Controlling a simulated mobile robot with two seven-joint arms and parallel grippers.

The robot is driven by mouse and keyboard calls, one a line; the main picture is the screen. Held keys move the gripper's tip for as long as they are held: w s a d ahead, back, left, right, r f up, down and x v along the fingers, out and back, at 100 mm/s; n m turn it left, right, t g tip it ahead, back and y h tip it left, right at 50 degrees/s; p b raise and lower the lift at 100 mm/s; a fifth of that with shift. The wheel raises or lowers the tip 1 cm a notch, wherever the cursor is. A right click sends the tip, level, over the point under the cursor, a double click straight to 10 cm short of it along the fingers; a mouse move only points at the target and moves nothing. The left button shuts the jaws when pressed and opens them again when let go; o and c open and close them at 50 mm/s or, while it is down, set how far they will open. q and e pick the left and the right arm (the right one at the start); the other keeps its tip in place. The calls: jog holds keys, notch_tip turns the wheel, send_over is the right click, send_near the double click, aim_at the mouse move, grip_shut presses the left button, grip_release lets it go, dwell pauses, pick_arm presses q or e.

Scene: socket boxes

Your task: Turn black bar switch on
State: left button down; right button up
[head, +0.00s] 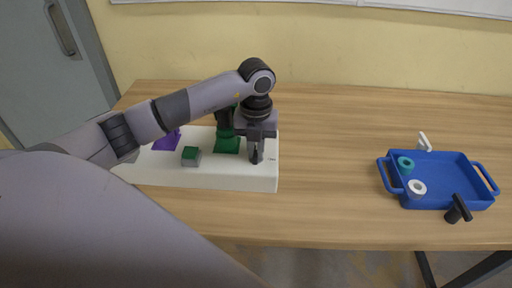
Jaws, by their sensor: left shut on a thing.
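A long white socket box (215,178) lies on the table, left of centre. My left gripper (256,155) points down over its right end. It is shut on a dark piece there, which I take as the black bar switch; the fingers hide most of it, so I cannot tell which way the bar is turned. A small mark shows on the box just right of the fingers. My right gripper is not in view.
The box also carries a purple piece (167,141), a green-topped block (191,156) and a green piece (227,146) beside my gripper. A blue tray (435,172) at right holds a teal ring (405,164) and a white ring (416,188). A black T-shaped piece (459,208) is at its front edge, a white piece (423,141) at its back.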

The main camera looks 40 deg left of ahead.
pick_arm(q)
jog(key=m+b, duration=0.2)
jog(key=m, duration=0.2)
jog(key=shift+m, duration=0.3)
jog(key=m+b, duration=0.1)
jog(key=m, duration=0.3)
jog(key=shift+b, duration=0.4)
jog(key=m+b, duration=0.1)
jog(key=m, duration=0.4)
jog(key=shift+b, duration=0.35)
jog(key=shift+m+b, duration=0.6)
jog(key=shift+m, duration=1.3)
jog(key=shift+r, duration=0.1)
jog(key=c, duration=1.2)
grip_release()
jog(key=shift+o, duration=0.2)
